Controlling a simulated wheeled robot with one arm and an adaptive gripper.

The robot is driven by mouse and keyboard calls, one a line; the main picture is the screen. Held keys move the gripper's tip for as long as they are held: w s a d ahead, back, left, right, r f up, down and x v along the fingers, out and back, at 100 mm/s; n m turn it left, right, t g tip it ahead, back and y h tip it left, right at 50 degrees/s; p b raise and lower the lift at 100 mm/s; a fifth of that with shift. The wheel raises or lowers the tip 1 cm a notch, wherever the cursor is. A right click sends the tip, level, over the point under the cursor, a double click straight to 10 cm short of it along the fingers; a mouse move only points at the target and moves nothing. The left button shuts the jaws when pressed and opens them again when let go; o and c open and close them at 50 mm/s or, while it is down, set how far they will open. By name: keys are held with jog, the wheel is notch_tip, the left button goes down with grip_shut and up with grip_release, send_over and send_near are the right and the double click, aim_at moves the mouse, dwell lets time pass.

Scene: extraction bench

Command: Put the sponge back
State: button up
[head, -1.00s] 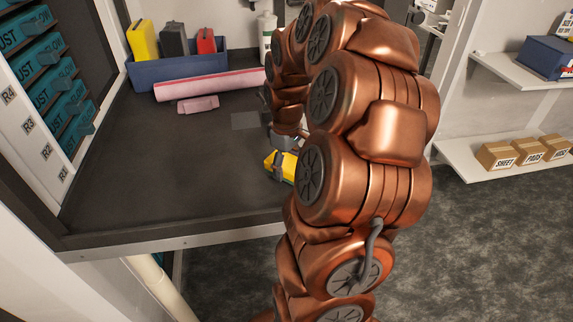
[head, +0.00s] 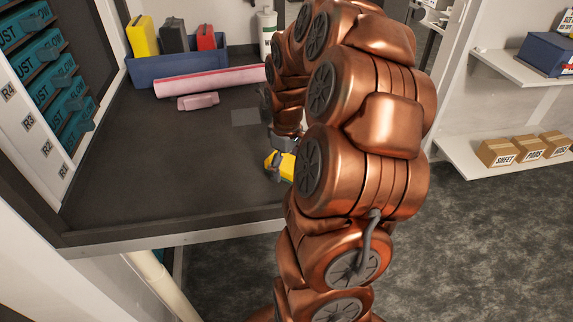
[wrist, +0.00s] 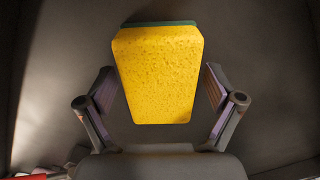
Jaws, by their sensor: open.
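A yellow sponge with a green edge (wrist: 158,75) lies on the dark bench top in the wrist view. In the head view the yellow sponge (head: 287,168) is mostly hidden behind my arm, near the bench's front right. My gripper (wrist: 160,95) is open, with one finger on each side of the sponge's near part and visible gaps between. In the head view my gripper (head: 279,158) is over the sponge, partly hidden by my arm.
A blue bin (head: 178,71) with yellow, dark and red items stands at the back left. In front lie a pink roll (head: 210,82) and a small pink block (head: 198,101). A flat grey patch (head: 246,117) lies on the bench (head: 170,165), whose middle is clear.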

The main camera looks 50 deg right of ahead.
aim_at(286, 161)
notch_tip(286, 161, up, 12)
jog(key=b, duration=0.4)
jog(key=shift+r, duration=0.15)
dwell(0.3)
jog(key=s+a+f, duration=0.1)
jog(key=a, duration=1.1)
jog(key=s+a+f+g, duration=0.1)
jog(key=s+a+f, duration=0.3)
jog(key=s+a, duration=0.3)
jog(key=s+a+f+m, duration=0.1)
jog(key=s+a+f, duration=0.4)
jog(key=s+a, duration=0.3)
jog(key=shift+s+a+f+m+g, duration=0.15)
jog(key=shift+s+a+m+g, duration=0.2)
jog(key=shift+s, duration=0.25)
